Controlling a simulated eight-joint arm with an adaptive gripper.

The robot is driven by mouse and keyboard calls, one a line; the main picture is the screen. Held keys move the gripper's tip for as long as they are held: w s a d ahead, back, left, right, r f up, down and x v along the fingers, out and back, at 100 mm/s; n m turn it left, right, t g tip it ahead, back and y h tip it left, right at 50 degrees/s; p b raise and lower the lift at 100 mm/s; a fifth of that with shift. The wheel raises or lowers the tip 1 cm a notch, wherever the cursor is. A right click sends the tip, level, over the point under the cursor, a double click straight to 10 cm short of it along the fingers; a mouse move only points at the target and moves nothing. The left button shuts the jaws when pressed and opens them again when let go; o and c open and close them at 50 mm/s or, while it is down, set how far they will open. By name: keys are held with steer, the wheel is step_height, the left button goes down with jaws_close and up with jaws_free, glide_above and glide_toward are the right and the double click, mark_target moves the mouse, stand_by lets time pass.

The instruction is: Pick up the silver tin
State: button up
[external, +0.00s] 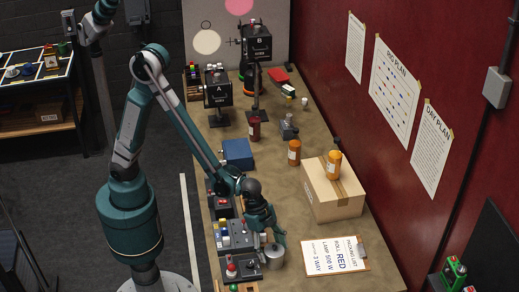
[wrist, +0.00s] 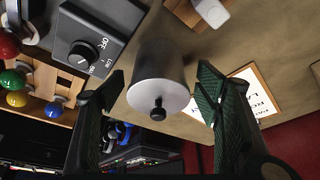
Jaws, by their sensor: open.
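The silver tin (external: 274,257) stands upright near the front of the long table, beside a grey switch box. In the wrist view the tin (wrist: 158,65) shows a pale round lid with a dark knob. My gripper (external: 265,234) is close above the tin, partly overlapping it in the external view. In the wrist view my open gripper (wrist: 163,80) has one finger on each side of the tin, with visible gaps on both sides. The tin's base is out of clear sight.
A box with a dial (wrist: 86,52) sits close left of the tin in the wrist view. A packing-list clipboard (external: 335,256) lies to the right. A cardboard box (external: 332,190) with an orange bottle on it stands behind. Table between them is bare.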

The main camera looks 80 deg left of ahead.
steer(key=shift+x, duration=1.95)
steer(key=shift+s, duration=0.1)
steer(key=shift+c, duration=0.3)
steer(key=c, duration=1)
